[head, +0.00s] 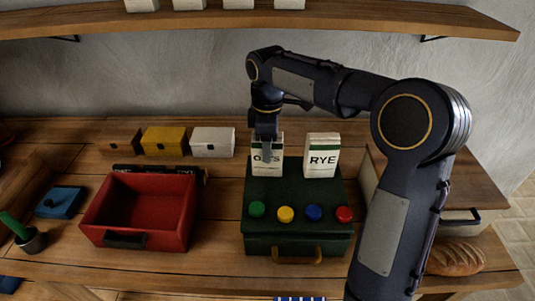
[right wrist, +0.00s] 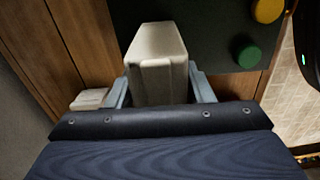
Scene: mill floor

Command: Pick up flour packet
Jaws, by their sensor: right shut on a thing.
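A white flour packet with a green band, its label reading like OATS (head: 267,167), stands at the back left of the dark green box. My right gripper (head: 266,152) reaches down over it from above and hides part of the label. In the right wrist view the pale packet (right wrist: 158,65) sits between the two grey fingers, which are shut on it. The right wrist view shows my right gripper (right wrist: 160,88) close up. A second packet marked RYE (head: 321,156) stands upright to the right, apart from the gripper. My left gripper does not show.
The green box (head: 300,238) has several coloured knobs on top and a handle in front. An open red tray (head: 140,239) stands left of it. Small boxes (head: 164,141) line the back. Bread (head: 456,258) lies at right. A shelf (head: 330,18) runs above.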

